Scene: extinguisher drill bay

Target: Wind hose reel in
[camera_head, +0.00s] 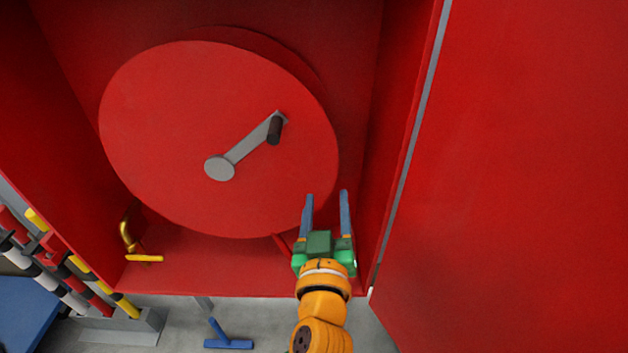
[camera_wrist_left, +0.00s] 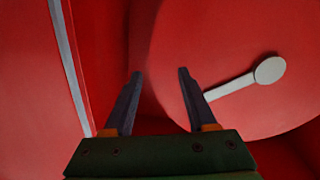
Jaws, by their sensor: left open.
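The round red hose reel (camera_head: 165,125) stands inside the red cabinet. A grey crank arm (camera_head: 247,145) runs from its hub (camera_head: 219,168) up and right to a dark grip (camera_head: 274,130). My left gripper (camera_head: 326,193) is open and empty, below and right of the grip and near the reel's lower right rim. In the left wrist view, the open fingers (camera_wrist_left: 160,72) point toward the reel face (camera_wrist_left: 230,40); the crank arm (camera_wrist_left: 228,88) lies right of them, and the dark grip cannot be made out. My right gripper is not in view.
The open red door (camera_head: 520,170) fills the right side. A brass valve with a yellow lever (camera_head: 145,258) sits at the cabinet's lower left. Striped poles (camera_head: 75,270) stand in a grey base outside, left. A blue T-shaped piece (camera_head: 230,344) shows at the floor.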

